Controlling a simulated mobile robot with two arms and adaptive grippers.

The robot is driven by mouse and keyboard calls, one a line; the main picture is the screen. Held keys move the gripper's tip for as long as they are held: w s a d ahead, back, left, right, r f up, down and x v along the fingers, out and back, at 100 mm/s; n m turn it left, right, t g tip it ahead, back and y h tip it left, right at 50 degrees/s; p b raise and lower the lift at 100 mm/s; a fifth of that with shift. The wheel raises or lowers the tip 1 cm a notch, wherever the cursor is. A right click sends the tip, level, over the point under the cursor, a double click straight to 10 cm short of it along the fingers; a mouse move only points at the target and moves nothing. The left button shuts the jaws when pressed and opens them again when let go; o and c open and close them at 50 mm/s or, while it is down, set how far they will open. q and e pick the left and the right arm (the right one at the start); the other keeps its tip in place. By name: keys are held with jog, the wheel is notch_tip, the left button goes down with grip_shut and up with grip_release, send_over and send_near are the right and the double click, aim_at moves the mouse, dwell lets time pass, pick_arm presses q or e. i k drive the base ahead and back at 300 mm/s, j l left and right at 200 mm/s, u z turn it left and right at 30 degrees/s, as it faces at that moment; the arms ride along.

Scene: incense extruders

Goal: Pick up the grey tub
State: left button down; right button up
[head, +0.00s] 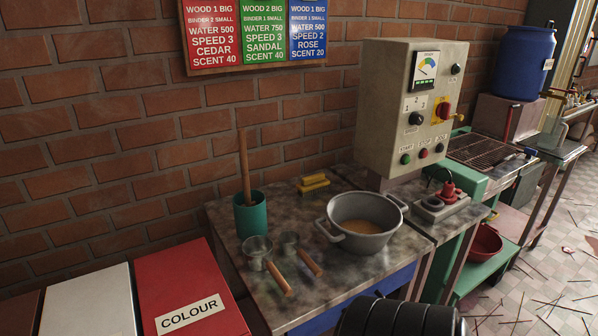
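The grey tub (369,243) is a round metal pan with two side handles. It stands upright on the right part of the stained metal table (330,273), below the control box. Some tan material (365,226) lies in its bottom. One handle points to the front left and the other to the back right.
Two scoops (258,252) (290,243) with wooden handles lie left of the tub. A teal pot (251,218) with a wooden stick stands behind them. Yellow blocks (313,184) lie near the wall. The control box (395,110) overhangs the back right. A red-topped weighing device (447,193) is right.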

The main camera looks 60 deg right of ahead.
aim_at(361, 223)
jog(key=z, duration=2.45)
